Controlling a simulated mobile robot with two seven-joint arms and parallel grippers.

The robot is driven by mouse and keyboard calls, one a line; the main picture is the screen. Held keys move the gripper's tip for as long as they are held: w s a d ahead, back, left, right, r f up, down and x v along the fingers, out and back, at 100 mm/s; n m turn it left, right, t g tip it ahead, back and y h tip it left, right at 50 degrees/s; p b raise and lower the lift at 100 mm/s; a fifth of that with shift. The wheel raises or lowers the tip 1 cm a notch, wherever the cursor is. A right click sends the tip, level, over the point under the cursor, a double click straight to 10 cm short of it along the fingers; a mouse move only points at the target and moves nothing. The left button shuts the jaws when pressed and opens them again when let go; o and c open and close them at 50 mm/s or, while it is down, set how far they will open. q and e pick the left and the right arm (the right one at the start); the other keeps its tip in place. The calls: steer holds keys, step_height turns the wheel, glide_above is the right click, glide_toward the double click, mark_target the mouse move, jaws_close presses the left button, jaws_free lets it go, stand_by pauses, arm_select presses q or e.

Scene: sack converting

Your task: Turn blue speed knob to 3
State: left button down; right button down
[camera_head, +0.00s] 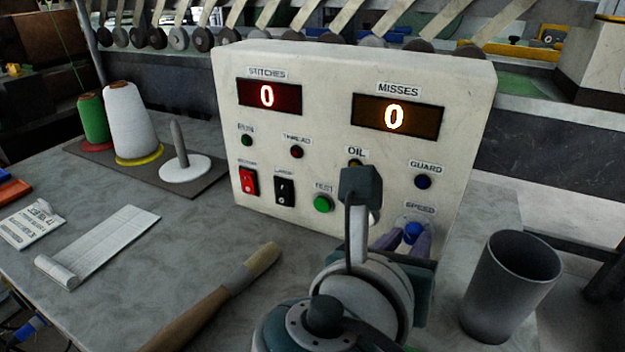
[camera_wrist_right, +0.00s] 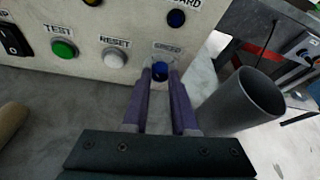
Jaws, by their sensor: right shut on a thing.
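The blue speed knob (camera_head: 413,232) is at the lower right of the white control panel (camera_head: 330,65), under the SPEED label. It also shows in the right wrist view (camera_wrist_right: 160,73). My right gripper (camera_head: 408,241) is at the knob, with its two purple fingers on either side, shut on it. In the right wrist view its fingertips (camera_wrist_right: 160,70) flank the knob left and right. The dial markings around the knob are too small or covered to read. My left gripper is not in view.
A dark grey cup (camera_head: 505,290) stands on the table close right of my right gripper. A wooden-handled brush (camera_head: 215,298) lies in front of the panel. Thread cones (camera_head: 130,125) stand at the left. A green TEST button (camera_wrist_right: 64,49) and white RESET button (camera_wrist_right: 114,58) sit left of the knob.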

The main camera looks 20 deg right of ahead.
stand_by(0.3)
steer(key=shift+r+p, duration=0.2)
steer(key=shift+p, duration=0.4)
steer(key=shift+s+d+m+t+y+p, duration=0.15)
steer(key=shift+m+t+y+p, duration=0.25)
steer(key=shift+m+p, duration=0.55)
steer(key=shift+m+t+y+p, duration=0.4)
steer(key=shift+m+t+p, duration=0.15)
steer(key=shift+p, duration=0.15)
steer(key=shift+s+d+f+m+t, duration=0.15)
steer(key=shift+m+t, duration=0.2)
steer(key=shift+m, duration=0.45)
steer(key=shift+y, duration=0.3)
steer(key=c, duration=0.7)
jaws_free()
steer(key=shift+p+v, duration=0.9)
steer(key=shift+v, duration=4.05)
